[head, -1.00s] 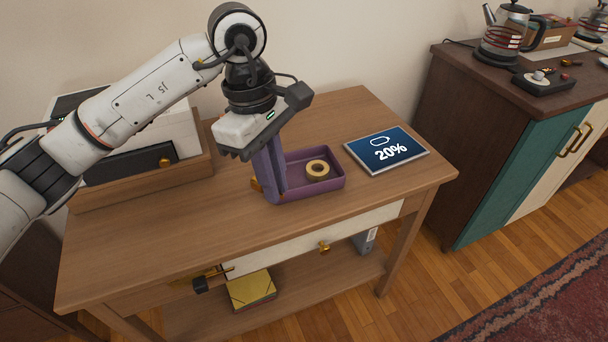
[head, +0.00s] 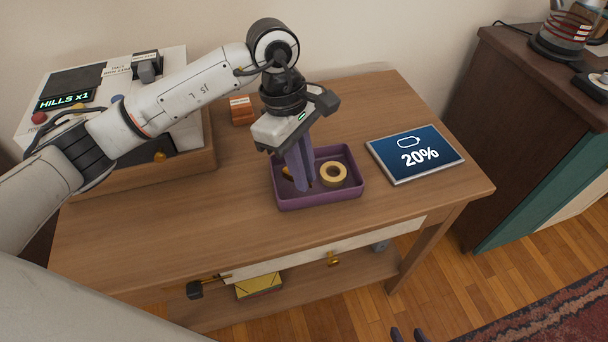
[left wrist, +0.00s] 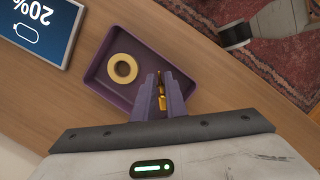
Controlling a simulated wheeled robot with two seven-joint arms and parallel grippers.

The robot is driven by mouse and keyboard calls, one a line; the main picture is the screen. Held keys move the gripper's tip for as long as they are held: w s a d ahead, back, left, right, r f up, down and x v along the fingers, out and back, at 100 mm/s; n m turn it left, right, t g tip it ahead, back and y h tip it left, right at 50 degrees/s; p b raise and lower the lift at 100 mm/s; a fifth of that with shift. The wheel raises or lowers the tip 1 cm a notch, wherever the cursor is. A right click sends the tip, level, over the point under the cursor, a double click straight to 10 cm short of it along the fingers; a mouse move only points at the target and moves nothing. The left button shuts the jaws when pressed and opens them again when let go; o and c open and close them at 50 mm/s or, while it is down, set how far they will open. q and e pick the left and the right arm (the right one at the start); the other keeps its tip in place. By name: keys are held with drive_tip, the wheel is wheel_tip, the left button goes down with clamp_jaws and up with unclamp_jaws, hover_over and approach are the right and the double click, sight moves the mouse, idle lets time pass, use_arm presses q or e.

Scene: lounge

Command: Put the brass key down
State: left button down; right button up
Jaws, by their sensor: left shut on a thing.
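My left gripper (head: 302,187) is over the left part of a purple tray (head: 318,202), pointing down. It is shut on the brass key (left wrist: 162,98), whose gold part shows between the purple fingers in the left wrist view. In the head view only a small bit of the key (head: 287,173) shows beside the fingers. I cannot tell whether the key touches the tray floor.
A yellow tape roll (head: 333,174) lies in the tray, right of my left gripper. A tablet reading 20% (head: 414,154) lies to the right on the wooden table (head: 160,238). An orange box (head: 242,111) and a machine in a wooden tray (head: 195,165) stand at the back left.

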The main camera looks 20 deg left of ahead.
use_arm(q)
drive_tip(key=shift+f, duration=1)
use_arm(e)
drive_tip(key=shift+w+r, duration=0.25)
drive_tip(key=shift+w, duration=0.25)
use_arm(q)
drive_tip(key=c, duration=2.1)
unclamp_jaws()
use_arm(e)
drive_tip(key=shift+r, duration=0.1)
use_arm(q)
drive_tip(key=shift+w+r, duration=0.1)
drive_tip(key=shift+r, duration=0.15)
drive_tip(key=v, duration=1.1)
drive_tip(key=shift+r, duration=0.35)
use_arm(e)
drive_tip(key=shift+s+f, duration=0.2)
drive_tip(key=shift+f, duration=0.05)
